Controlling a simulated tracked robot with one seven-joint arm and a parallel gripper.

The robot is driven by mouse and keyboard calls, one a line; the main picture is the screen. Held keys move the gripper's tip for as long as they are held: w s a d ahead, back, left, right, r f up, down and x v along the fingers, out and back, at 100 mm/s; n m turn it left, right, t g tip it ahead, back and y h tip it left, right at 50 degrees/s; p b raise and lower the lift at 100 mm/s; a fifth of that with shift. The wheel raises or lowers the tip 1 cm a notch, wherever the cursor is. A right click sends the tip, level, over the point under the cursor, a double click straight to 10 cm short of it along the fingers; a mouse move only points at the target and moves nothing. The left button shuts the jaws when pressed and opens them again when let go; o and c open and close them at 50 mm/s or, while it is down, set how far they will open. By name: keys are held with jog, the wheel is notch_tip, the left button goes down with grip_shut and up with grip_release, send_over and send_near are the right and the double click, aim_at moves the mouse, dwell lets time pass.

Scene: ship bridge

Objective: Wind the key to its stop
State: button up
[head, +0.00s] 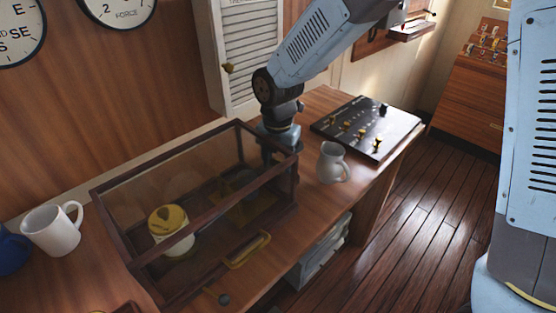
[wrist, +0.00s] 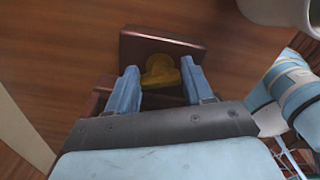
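In the wrist view a yellow, brass-coloured key (wrist: 160,72) with rounded lobes sits between the two blue fingers of my gripper (wrist: 160,76). The fingers are spaced apart, one on each side of it. I cannot tell whether both touch it. A dark reddish-brown wooden block (wrist: 160,45) lies just beyond the fingertips. In the head view my gripper (head: 275,155) points down at the right end of a wood-framed glass case (head: 195,190). The key is hidden there.
A white cylinder with a yellow top (head: 170,230) stands inside the case. A grey-white jug (head: 333,163) stands close to my gripper's right. A black panel with yellow levers (head: 350,128) lies behind it. A white mug (head: 52,230) stands left of the case.

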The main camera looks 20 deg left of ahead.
jog(key=c, duration=0.7)
jog(key=shift+o, duration=0.2)
jog(key=m, duration=0.5)
jog(key=shift+m, duration=2.6)
jog(key=o, duration=1.1)
jog(key=shift+c, duration=0.2)
